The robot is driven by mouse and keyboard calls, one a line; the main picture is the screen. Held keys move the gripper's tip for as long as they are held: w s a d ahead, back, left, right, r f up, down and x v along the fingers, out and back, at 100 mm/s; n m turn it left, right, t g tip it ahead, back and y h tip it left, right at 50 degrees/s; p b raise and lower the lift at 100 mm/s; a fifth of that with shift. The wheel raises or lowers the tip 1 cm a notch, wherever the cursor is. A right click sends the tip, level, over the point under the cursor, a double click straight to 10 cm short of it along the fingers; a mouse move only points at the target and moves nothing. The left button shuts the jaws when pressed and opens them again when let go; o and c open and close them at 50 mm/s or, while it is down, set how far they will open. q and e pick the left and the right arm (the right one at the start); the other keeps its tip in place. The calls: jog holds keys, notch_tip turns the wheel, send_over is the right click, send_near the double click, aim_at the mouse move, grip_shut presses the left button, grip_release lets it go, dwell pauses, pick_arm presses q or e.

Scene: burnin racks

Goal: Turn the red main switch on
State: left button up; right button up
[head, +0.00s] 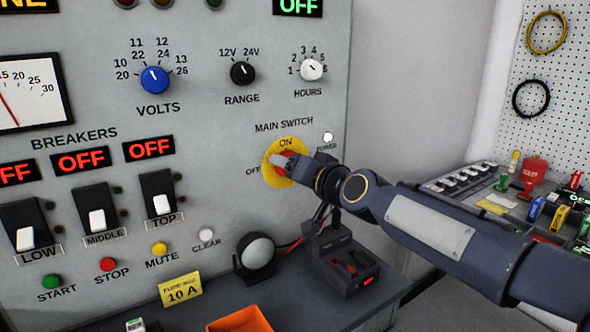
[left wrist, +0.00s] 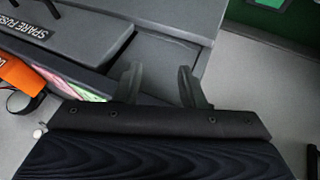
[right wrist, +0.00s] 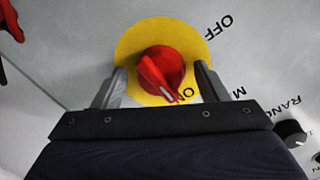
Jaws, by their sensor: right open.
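The red main switch (right wrist: 160,74) is a rotary knob on a yellow round plate (right wrist: 131,45) in the panel. In the right wrist view its white-marked end points down and right, close to the partly hidden ON lettering; OFF is at the upper right. My right gripper (right wrist: 159,85) is open, with one finger on each side of the knob; contact is unclear. In the head view the right gripper (head: 292,163) covers much of the red knob (head: 269,172). My left gripper (left wrist: 159,85) is open and empty, shown only in the left wrist view.
A white power lamp (head: 328,137) sits right of the switch. Breaker displays (head: 149,147) read OFF, as does a green display (head: 298,6) above. A round lamp (head: 257,252), a dark device (head: 340,258) and an orange bin (head: 240,320) stand on the ledge below.

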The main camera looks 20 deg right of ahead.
jog(key=shift+s, duration=0.1)
jog(key=s+d+r, duration=0.1)
jog(key=s, duration=0.6)
jog(key=shift+s+p, duration=0.25)
jog(key=shift+p, duration=0.15)
jog(key=s+a+f+n+g+y, duration=0.1)
jog(key=s+a+f+g, duration=0.15)
jog(key=s+f, duration=0.55)
jog(key=s+a+f+n+g, duration=0.15)
jog(key=s+f+g, duration=0.25)
jog(key=s+f, duration=0.4)
jog(key=s+a+f+n+g+y, duration=0.1)
jog(key=s+a+f+g, duration=0.25)
jog(key=s+f, duration=0.45)
notch_tip(320, 180, up, 12)
jog(key=p, duration=1.4)
jog(key=shift+d+r+g, duration=0.25)
jog(key=shift+d+g, duration=0.05)
jog(key=shift+d, duration=0.05)
